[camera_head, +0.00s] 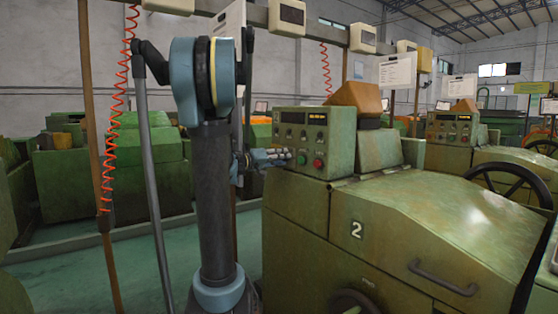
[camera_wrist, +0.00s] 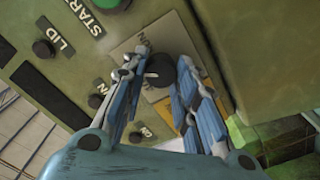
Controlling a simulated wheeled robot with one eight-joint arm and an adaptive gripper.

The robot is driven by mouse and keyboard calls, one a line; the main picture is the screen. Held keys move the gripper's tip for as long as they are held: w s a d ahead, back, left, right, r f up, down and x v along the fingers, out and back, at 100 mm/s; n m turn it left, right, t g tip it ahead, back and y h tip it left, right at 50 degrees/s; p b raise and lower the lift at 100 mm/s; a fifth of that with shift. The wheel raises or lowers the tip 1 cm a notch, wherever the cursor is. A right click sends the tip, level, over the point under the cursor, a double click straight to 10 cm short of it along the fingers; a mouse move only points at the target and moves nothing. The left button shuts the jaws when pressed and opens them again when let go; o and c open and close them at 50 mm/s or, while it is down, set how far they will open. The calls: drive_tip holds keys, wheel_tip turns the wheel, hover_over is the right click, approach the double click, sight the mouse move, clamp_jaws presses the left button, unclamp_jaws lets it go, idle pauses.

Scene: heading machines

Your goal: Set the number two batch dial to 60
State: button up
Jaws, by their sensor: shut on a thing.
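The machine marked 2 (camera_head: 356,229) carries a green control box (camera_head: 342,140) with an amber display (camera_head: 317,119), whose digits are too small to read. My gripper (camera_head: 284,156) reaches the lower left of the panel in the head view. In the wrist view a black round dial (camera_wrist: 160,70) with a white pointer mark sits on a pale plate. My gripper (camera_wrist: 158,75) has its blue-grey fingers on either side of this dial, shut on it. Most of the plate's lettering is hidden by the fingers, so the setting cannot be read.
On the same panel are a green button (camera_wrist: 110,5) labelled START and a dark button (camera_wrist: 44,48) labelled LID. A red button (camera_head: 318,163) is right of my gripper. A second machine's control box (camera_head: 452,128) stands further right. Open floor (camera_head: 110,262) lies left.

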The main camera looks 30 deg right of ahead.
drive_tip(key=shift+f, duration=0.1)
drive_tip(key=o, duration=1)
drive_tip(key=shift+w, duration=0.1)
drive_tip(key=shift+o, duration=0.2)
drive_tip(key=shift+a, duration=0.1)
drive_tip(key=a, duration=1.1)
drive_tip(key=shift+s+a, duration=0.4)
drive_tip(key=shift+s, duration=0.05)
